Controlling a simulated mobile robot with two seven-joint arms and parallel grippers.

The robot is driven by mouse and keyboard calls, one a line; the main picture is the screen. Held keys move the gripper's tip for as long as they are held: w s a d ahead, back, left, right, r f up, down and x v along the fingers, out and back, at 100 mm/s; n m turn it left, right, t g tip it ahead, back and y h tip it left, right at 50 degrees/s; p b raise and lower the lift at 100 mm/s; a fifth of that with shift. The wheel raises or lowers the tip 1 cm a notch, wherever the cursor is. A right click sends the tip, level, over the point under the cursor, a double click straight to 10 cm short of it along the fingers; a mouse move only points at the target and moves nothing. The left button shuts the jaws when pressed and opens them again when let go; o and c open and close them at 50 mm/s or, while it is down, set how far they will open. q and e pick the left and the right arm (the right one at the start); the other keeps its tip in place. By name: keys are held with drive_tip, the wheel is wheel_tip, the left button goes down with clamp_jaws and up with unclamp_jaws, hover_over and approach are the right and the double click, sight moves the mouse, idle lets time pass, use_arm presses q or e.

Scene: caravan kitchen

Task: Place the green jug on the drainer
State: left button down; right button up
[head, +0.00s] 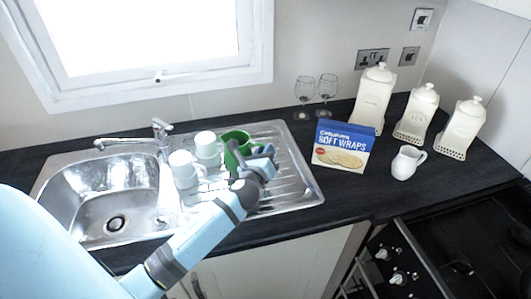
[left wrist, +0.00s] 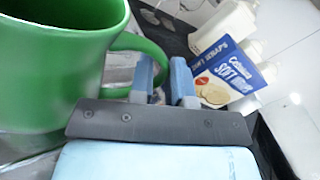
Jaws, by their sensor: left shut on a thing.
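The green jug (head: 230,137) is at the back of the metal drainer (head: 289,180), beside the white mugs. My left gripper (head: 264,160) reaches in from the front and is shut on the jug at its handle side. In the left wrist view, the jug (left wrist: 50,70) fills the left side, looks close to upright, and its handle (left wrist: 135,42) runs to the fingers (left wrist: 163,82). The gripper hides part of the jug in the head view, and I cannot tell whether its base touches the drainer. My right gripper is not in view.
Two white mugs (head: 206,146) (head: 184,170) stand at the drainer's left, near the sink (head: 95,199) and tap (head: 162,130). To the right are a wraps box (head: 342,148), a white jug (head: 406,163), two glasses (head: 315,92) and canisters (head: 417,115). The drainer's right part is clear.

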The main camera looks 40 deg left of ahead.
use_arm(q)
drive_tip(key=c, duration=1.1)
unclamp_jaws()
drive_tip(key=shift+f, duration=0.1)
drive_tip(key=b+v, duration=0.1)
drive_tip(key=v, duration=1.1)
